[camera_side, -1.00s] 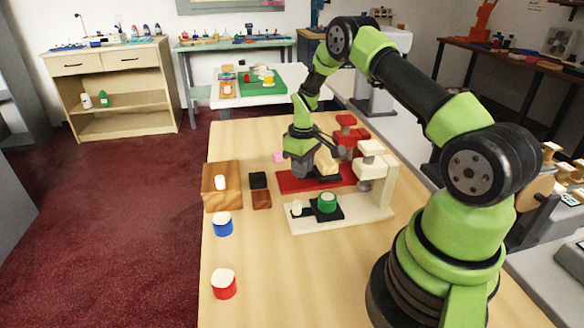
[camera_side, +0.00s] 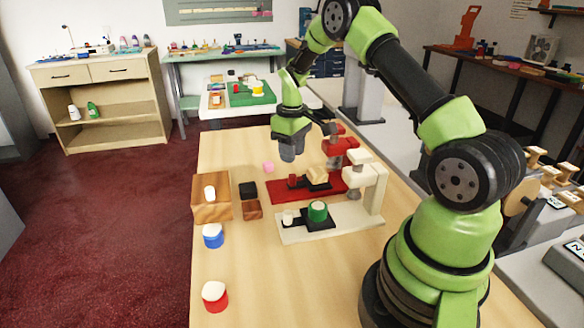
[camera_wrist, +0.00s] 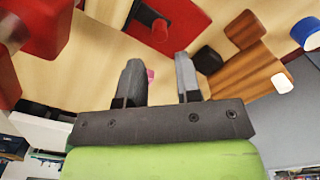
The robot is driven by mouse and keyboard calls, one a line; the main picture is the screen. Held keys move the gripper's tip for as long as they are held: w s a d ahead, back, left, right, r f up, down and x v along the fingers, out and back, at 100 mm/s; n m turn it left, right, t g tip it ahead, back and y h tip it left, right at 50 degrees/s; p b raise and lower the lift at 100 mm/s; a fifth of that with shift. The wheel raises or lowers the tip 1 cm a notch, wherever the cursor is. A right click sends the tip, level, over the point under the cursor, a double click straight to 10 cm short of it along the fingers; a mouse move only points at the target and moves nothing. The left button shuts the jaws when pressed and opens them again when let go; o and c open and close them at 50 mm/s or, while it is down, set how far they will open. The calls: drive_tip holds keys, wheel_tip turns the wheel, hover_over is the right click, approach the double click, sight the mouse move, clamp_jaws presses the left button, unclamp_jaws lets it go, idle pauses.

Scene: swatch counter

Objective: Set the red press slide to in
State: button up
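The red press has a red base (camera_side: 283,195) and a red upright with a rounded head (camera_side: 336,148) at its right. On the base lies a black slide (camera_side: 305,187) with a red knob (camera_side: 292,181) at its left end and a pale wooden block (camera_side: 317,175) on it. The block is beside and left of the head's column; I cannot tell exactly how far under the head it sits. My gripper (camera_side: 290,153) hangs above and behind the base, clear of the knob. In the wrist view its fingers (camera_wrist: 160,82) are apart with nothing held. The knob (camera_wrist: 160,30) shows beyond them.
A cream press (camera_side: 345,223) with a green-topped piece (camera_side: 318,211) stands in front. A pink block (camera_side: 268,167) lies behind.

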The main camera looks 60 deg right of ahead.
drive_tip(key=shift+r, duration=1.35)
drive_tip(key=shift+c, duration=0.3)
drive_tip(key=shift+a, duration=0.15)
drive_tip(key=c, duration=0.3)
drive_tip(key=a+n+g+h, duration=0.1)
drive_tip(key=a+n, duration=0.1)
drive_tip(key=w+a+f+n+g+h, duration=0.1)
drive_tip(key=a+n, duration=0.1)
drive_tip(key=w+a+f+n, duration=0.1)
drive_tip(key=a+n, duration=0.1)
drive_tip(key=n, duration=0.1)
drive_tip(key=shift+a+g+h, duration=0.25)
drive_tip(key=shift+g+h, duration=0.15)
clamp_jaws()
drive_tip(key=a+n+h, duration=0.2)
drive_tip(key=w+a+n+h, duration=0.1)
drive_tip(key=a+n, duration=0.1)
drive_tip(key=w+a+n+h, duration=0.1)
drive_tip(key=a+n+h, duration=0.1)
drive_tip(key=n, duration=0.1)
drive_tip(key=shift+w+a+h, duration=0.2)
drive_tip(key=shift+a+h, duration=0.1)
drive_tip(key=shift+a, duration=0.1)
drive_tip(key=shift+d+f, duration=0.1)
approach(281, 193)
drive_tip(key=x, duration=0.4)
drive_tip(key=shift+s+d, duration=0.45)
drive_tip(key=shift+d, duration=0.65)
drive_tip(key=shift+s+d, duration=0.25)
drive_tip(key=shift+d, duration=0.7)
